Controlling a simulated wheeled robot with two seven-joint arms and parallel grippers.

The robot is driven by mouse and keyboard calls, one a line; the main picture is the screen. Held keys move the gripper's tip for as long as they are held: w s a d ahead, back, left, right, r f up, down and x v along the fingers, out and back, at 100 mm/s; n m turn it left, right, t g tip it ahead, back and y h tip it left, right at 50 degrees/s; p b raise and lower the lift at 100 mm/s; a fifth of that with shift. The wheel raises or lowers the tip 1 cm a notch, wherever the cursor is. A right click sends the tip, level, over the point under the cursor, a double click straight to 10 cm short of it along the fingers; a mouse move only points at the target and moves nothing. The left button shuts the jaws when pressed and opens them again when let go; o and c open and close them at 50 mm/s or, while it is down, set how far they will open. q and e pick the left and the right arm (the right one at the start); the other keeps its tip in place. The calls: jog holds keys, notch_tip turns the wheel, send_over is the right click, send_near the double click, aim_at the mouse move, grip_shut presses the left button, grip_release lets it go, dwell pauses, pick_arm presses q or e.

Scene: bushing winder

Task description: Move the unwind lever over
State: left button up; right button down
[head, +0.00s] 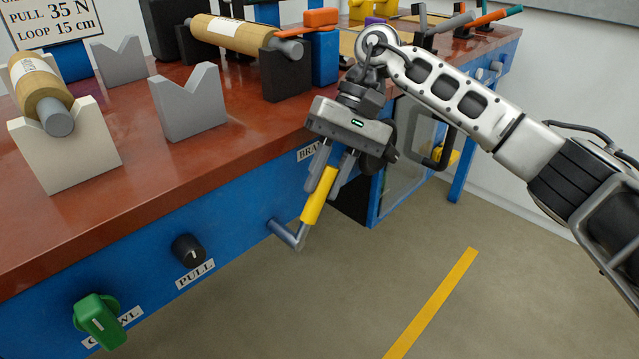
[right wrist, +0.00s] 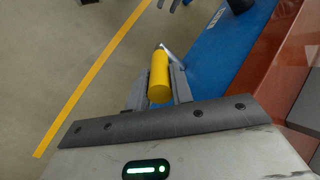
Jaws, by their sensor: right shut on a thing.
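A crank lever with a yellow handle (head: 318,197) and a grey metal arm (head: 287,233) sticks out of the blue front panel. My right gripper (head: 323,186) points down, with its fingers closed around the upper part of the yellow handle. In the right wrist view the yellow handle (right wrist: 159,78) lies between the two fingers. A label beside it starts with "BRA"; the rest is hidden. No label reading "unwind" is legible. Grey finger-like tips (right wrist: 174,4) show at the top edge of the right wrist view, perhaps my left gripper, too cut off to judge.
A black PULL knob (head: 188,251) and a green knob (head: 99,320) are on the panel to the left. V-shaped blocks and brown rolls (head: 232,34) stand on the red-brown bench top (head: 160,160). An orange handle (head: 320,17) is behind. Floor in front is clear.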

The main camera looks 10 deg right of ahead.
pick_arm(q)
jog(key=shift+w+f, duration=0.2)
pick_arm(e)
jog(key=shift+w+d+f, duration=0.1)
pick_arm(q)
jog(key=shift+d+r, duration=0.1)
jog(key=shift+r, duration=0.05)
pick_arm(e)
jog(key=c, duration=1.2)
grip_release()
jog(key=shift+c, duration=0.2)
pick_arm(q)
notch_tip(320, 180, up, 8)
jog(key=a+t+p, duration=0.1)
jog(key=t+p, duration=0.1)
jog(key=p, duration=0.2)
jog(key=shift+s+a+n, duration=0.3)
jog(key=shift+s+a, duration=0.1)
jog(key=shift+s, duration=0.05)
pick_arm(e)
jog(key=v, duration=1.6)
jog(key=shift+w+f, duration=0.1)
